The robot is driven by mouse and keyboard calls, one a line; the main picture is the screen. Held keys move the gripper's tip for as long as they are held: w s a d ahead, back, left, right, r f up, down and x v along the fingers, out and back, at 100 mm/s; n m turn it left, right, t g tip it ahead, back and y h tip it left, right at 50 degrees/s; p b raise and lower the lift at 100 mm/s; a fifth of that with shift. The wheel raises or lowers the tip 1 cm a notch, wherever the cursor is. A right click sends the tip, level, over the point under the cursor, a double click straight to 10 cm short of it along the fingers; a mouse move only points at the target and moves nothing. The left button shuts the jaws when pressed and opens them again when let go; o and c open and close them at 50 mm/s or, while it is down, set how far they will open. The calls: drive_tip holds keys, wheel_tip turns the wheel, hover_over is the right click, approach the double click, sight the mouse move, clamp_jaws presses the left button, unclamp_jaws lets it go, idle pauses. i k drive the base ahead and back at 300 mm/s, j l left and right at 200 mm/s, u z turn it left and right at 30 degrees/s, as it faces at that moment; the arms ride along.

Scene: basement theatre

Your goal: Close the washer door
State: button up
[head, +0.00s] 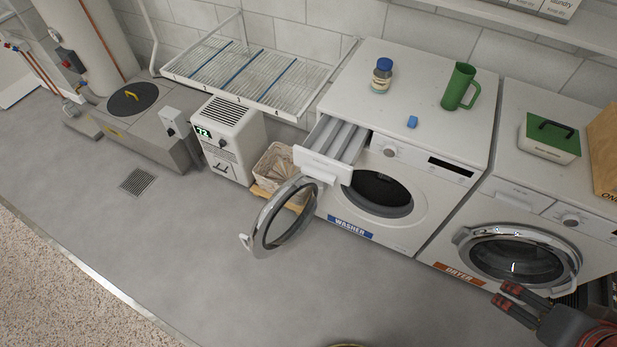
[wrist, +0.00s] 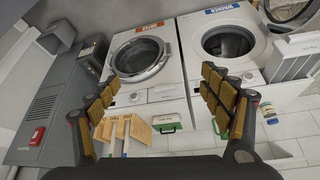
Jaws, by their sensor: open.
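The white washer (head: 425,195) has a blue WASHER label and a round dark opening. Its round door (head: 285,215), a metal ring with glass and a handle at the far left, stands swung wide open to the left in the head view. In the upside-down wrist view the washer (wrist: 198,62) is right of centre, and part of its door (wrist: 293,12) is cut off at the top right corner. My gripper (head: 505,295) is open and empty, in front of the dryer and well to the right of the door. Its two fingers also frame the wrist view (wrist: 160,92).
The washer's detergent drawer (head: 325,163) is pulled out above the door. The dryer (head: 515,255), its door shut, stands to the right. A basket (head: 275,165) and a dehumidifier (head: 228,140) stand left of the washer. The grey floor (head: 190,245) in front of the door is clear.

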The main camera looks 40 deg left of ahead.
sight(256, 245)
drive_tip(key=j, duration=0.85)
drive_tip(key=k+j, duration=0.15)
drive_tip(key=j, duration=1.6)
drive_tip(key=k+j, duration=0.15)
drive_tip(key=j, duration=0.7)
drive_tip(key=k+l+u, duration=0.1)
drive_tip(key=u, duration=0.4)
drive_tip(key=k+l+u, duration=0.15)
drive_tip(key=u, duration=0.35)
